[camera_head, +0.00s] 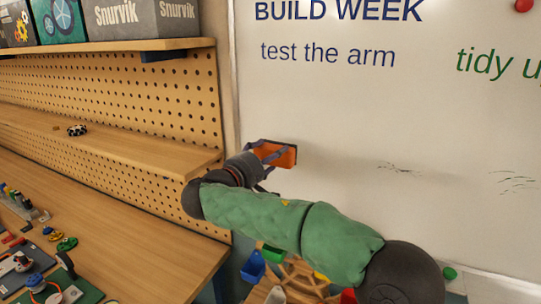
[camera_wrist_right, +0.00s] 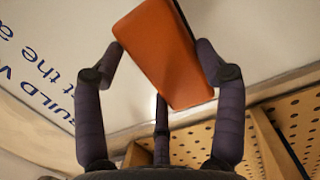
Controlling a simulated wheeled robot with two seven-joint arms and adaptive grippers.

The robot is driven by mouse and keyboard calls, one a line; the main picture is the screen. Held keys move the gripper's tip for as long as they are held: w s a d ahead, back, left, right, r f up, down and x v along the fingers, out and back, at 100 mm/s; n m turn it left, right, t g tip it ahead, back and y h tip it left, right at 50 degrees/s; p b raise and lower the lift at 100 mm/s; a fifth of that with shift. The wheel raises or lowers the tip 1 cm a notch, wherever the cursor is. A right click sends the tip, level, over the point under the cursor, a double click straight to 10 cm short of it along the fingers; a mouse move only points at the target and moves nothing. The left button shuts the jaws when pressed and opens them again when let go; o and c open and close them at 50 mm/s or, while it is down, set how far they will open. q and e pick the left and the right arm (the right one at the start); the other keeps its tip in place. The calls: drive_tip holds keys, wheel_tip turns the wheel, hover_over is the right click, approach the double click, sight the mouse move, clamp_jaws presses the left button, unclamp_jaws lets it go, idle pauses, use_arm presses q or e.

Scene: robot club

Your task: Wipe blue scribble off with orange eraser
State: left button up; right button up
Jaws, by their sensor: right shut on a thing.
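My right gripper (camera_head: 262,155) is shut on the orange eraser (camera_head: 285,154) at the left part of the whiteboard (camera_head: 330,110). The eraser's dark face is turned toward the board; I cannot tell whether it touches. In the right wrist view the fingers (camera_wrist_right: 162,62) hold the orange block (camera_wrist_right: 160,45) at its sides, and it sits tilted. No blue scribble shows in either view; part of the board is hidden behind my right arm. My left gripper is not in view.
Blue and green lettering (camera_head: 327,54) stands on the upper board. Faint dark marks (camera_head: 400,168) lie right of the eraser, with more (camera_head: 515,182) further right. A pegboard shelf (camera_head: 125,145) borders the board at left. Below are a cluttered bench (camera_head: 150,262) and coloured bins (camera_head: 253,268).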

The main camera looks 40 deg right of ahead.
drive_tip(key=shift+s+v, duration=0.2)
drive_tip(key=shift+v, duration=1.3)
